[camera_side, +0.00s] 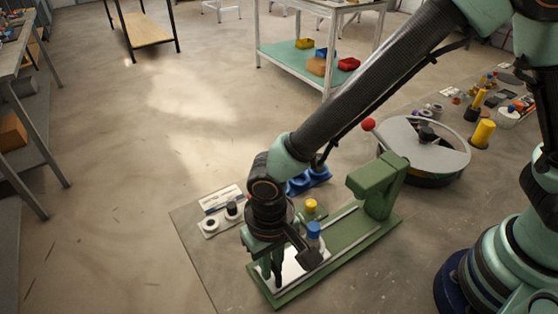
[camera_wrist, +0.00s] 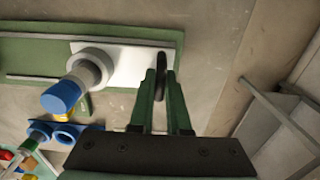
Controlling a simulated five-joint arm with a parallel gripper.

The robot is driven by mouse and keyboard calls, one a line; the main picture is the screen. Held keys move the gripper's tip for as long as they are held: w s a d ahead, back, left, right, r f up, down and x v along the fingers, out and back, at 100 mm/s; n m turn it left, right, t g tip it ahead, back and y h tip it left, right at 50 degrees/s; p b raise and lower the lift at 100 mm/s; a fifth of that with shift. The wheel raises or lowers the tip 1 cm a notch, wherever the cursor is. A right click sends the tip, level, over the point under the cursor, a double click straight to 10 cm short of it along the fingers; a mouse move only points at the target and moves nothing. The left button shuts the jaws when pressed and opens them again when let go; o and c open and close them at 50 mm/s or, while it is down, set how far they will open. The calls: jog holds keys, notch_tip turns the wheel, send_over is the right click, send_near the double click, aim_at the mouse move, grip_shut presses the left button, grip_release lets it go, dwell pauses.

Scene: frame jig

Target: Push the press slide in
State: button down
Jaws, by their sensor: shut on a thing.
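The press is a long green base (camera_side: 352,243) with pale rails and a green press head (camera_side: 375,182) at its far right end. The pale slide plate (camera_side: 291,270) lies at the near left end, out from under the head. A grey cylinder with a blue cap (camera_side: 313,230) stands on the slide; its cap also shows in the wrist view (camera_wrist: 61,97). My gripper (camera_side: 271,278) is down at the slide's outer end. In the wrist view my gripper (camera_wrist: 163,76) is shut on a dark upright handle (camera_wrist: 164,55) at the slide's end. The handle is hidden in the side view.
A yellow-capped piece (camera_side: 311,205) and a blue holder (camera_side: 312,180) stand behind the press. A round grey-topped drum (camera_side: 440,150) with a red knob stands beyond the head. The rails between slide and head look clear.

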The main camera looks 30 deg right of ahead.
aim_at(316, 238)
jog(key=shift+d, duration=5.35)
jog(key=c, duration=0.9)
grip_release()
jog(key=shift+r, duration=0.1)
jog(key=shift+r, duration=3.4)
jog(key=shift+d, duration=0.1)
